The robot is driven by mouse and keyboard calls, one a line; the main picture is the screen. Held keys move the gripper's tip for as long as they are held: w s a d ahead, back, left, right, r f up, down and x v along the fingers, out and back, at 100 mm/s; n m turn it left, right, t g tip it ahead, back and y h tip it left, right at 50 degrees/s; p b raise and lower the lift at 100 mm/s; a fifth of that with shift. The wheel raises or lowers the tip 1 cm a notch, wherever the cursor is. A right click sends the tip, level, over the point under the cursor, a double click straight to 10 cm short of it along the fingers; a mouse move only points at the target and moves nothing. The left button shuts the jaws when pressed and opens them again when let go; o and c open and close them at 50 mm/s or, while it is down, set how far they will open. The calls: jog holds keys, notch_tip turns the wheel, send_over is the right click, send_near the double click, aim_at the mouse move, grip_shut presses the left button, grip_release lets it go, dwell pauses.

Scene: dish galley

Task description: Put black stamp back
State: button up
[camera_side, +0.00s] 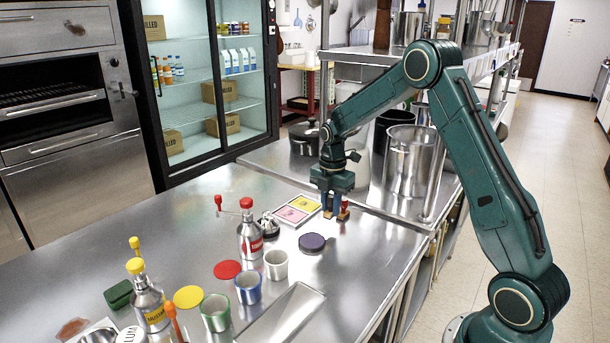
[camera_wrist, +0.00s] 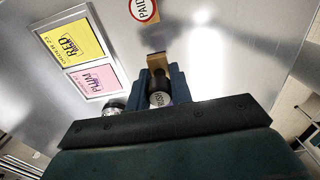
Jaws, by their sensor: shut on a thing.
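My gripper (camera_side: 332,206) points down near the back right edge of the steel counter. In the wrist view its blue fingers (camera_wrist: 161,80) are shut on the black stamp (camera_wrist: 157,62), which has a dark handle, a pale lettered cap and a wooden base. In the side view the fingers largely hide it. I cannot tell whether its base touches the counter. A red stamp (camera_side: 344,213) stands just right of the fingers; its round PAID cap also shows in the wrist view (camera_wrist: 143,10).
A tray (camera_side: 274,212) with yellow and pink cards lies left of my gripper. A dark purple disc (camera_side: 312,243) lies in front. A red-capped bottle (camera_side: 249,232) and several cups are farther forward. A steel pot (camera_side: 408,165) stands on the shelf behind.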

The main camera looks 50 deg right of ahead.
aim_at(331, 211)
jog(key=shift+f, duration=2)
jog(key=shift+f, duration=0.15)
jog(key=o, duration=0.8)
notch_tip(331, 211, up, 11)
jog(key=shift+r, duration=0.7)
